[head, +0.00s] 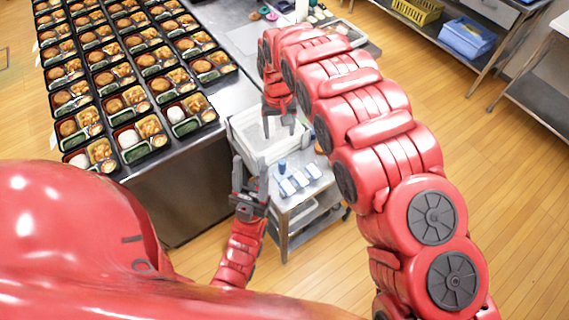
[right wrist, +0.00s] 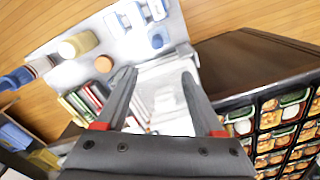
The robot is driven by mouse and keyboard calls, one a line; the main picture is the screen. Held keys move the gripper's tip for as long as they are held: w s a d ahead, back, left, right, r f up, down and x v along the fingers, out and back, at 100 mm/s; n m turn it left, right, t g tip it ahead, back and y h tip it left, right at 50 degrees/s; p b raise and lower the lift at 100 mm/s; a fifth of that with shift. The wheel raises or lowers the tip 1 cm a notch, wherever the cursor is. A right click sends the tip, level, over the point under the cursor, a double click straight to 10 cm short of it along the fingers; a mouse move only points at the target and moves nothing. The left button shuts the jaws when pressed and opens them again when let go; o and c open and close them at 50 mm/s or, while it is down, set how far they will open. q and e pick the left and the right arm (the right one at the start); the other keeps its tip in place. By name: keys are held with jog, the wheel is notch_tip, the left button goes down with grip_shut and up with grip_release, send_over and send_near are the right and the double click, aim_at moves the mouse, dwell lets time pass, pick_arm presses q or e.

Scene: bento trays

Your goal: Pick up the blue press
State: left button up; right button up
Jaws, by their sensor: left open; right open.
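The blue press (head: 282,166) appears to be the small blue piece standing on the small metal side table, beside several white blocks with blue edges. A blue piece that looks like it shows near the top of the right wrist view (right wrist: 157,40). My left gripper (head: 250,165) is open and empty, just left of the press and apart from it. My right gripper (head: 280,123) is open above a white bin, beyond the press. In the right wrist view its open fingers (right wrist: 158,75) show the white bin between them, with nothing held.
The white bin (head: 238,120) stands at the back of the side table (head: 313,188). A long counter (head: 190,160) on the left carries many filled bento trays (head: 128,142). Yellow (head: 418,10) and blue (head: 467,39) baskets sit on a far shelf. Open wooden floor lies right.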

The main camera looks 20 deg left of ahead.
jog(key=b, duration=0.7)
send_over(282, 162)
jog(key=f, duration=0.7)
jog(key=shift+s+a+f, duration=0.15)
jog(key=shift+a+f, duration=0.1)
jog(key=shift+a, duration=0.05)
jog(key=shift+f+b, duration=0.65)
jog(key=shift+f, duration=0.2)
jog(key=shift+f+p, duration=0.65)
jog(key=shift+f, duration=0.6)
jog(key=shift+d+f+p, duration=0.15)
jog(key=shift+f+p, duration=0.2)
jog(key=shift+p, duration=0.3)
jog(key=f+p, duration=0.2)
jog(key=f, duration=0.1)
jog(key=shift+d, duration=0.2)
jog(key=shift+f, duration=0.8)
grip_shut()
